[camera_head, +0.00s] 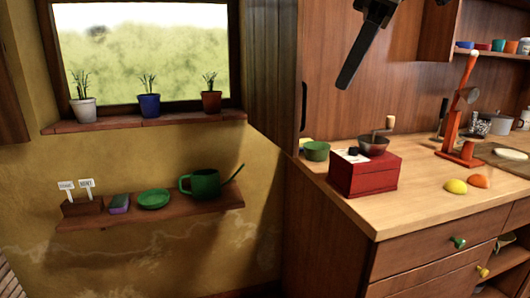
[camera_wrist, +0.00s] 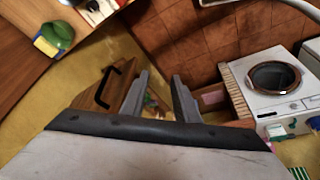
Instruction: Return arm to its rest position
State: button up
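My gripper (camera_head: 358,55) hangs in from the top of the head view, in front of the wooden cupboard. It shows there as a dark finger pointing down and left, with the rest of the arm mostly cut off. In the wrist view my gripper (camera_wrist: 160,76) shows two grey fingers standing apart with an empty gap between them. Nothing is held, and neither finger visibly touches anything.
A counter (camera_head: 405,215) at right bears a red coffee grinder (camera_head: 366,176), green bowl (camera_head: 317,151) and orange juicer (camera_head: 459,120). A shelf (camera_head: 195,210) at left holds a green watering can (camera_head: 203,184). A white washing machine (camera_wrist: 262,88) shows in the wrist view.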

jog(key=s+d+f+m+t+h, duration=0.1)
jog(key=s+d+f+m, duration=0.3)
jog(key=f, duration=1.1)
jog(key=s+d+f+m+t+h, duration=0.1)
jog(key=s+d+f+m, duration=0.4)
jog(key=f, duration=0.9)
jog(key=s+d+f+m+t+h, duration=0.1)
jog(key=s+d+f+m, duration=0.3)
jog(key=f, duration=1.1)
jog(key=shift+s+d+f+m+h, duration=0.25)
jog(key=shift+s+f+m+h, duration=0.05)
jog(key=shift+s+h, duration=0.3)
